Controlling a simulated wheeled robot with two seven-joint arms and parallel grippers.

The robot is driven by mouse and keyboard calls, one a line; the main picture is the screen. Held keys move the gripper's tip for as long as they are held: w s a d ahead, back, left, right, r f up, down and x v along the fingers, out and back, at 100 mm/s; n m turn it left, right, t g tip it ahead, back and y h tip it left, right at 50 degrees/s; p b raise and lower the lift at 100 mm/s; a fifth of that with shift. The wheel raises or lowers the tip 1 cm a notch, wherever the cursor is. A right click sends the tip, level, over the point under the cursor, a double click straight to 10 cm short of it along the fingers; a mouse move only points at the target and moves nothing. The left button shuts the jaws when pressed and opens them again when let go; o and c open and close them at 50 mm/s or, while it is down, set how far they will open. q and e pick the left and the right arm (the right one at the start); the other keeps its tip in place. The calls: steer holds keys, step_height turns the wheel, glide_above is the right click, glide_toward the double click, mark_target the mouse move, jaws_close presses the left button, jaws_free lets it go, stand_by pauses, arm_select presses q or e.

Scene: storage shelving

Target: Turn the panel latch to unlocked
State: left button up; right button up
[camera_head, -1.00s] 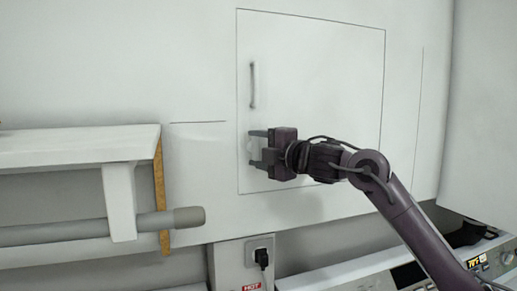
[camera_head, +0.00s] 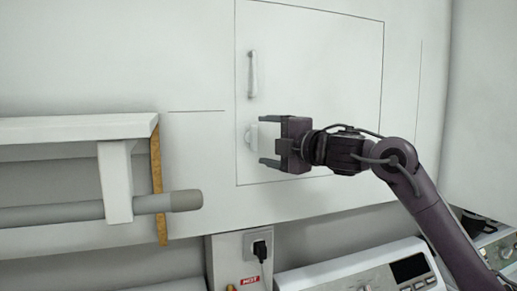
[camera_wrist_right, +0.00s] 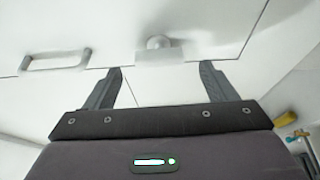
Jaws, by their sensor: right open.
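The white panel door (camera_head: 320,60) is outlined on the white wall and looks closed. Its small white latch (camera_head: 252,136) sits near the lower left of the door. The latch also shows in the right wrist view (camera_wrist_right: 160,52) as a pale plate with a round knob. My right gripper (camera_head: 264,140) is open and empty, with one finger above and one below the latch's level. In the wrist view its fingertips (camera_wrist_right: 160,70) lie to either side of the latch, with visible gaps. Whether the fingers reach past the latch's front is unclear. My left gripper is out of view.
A bar handle (camera_head: 252,74) is on the door above the latch. A white shelf (camera_head: 70,128) with a grey rail (camera_head: 60,214) stands at left. A socket with a black plug (camera_head: 260,249) and an appliance panel (camera_head: 370,275) are below.

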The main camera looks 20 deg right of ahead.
steer(key=b+v, duration=0.1)
steer(key=v, duration=0.2)
steer(key=shift+s+d, duration=0.15)
steer(key=shift+s, duration=0.2)
steer(key=shift+w, duration=0.1)
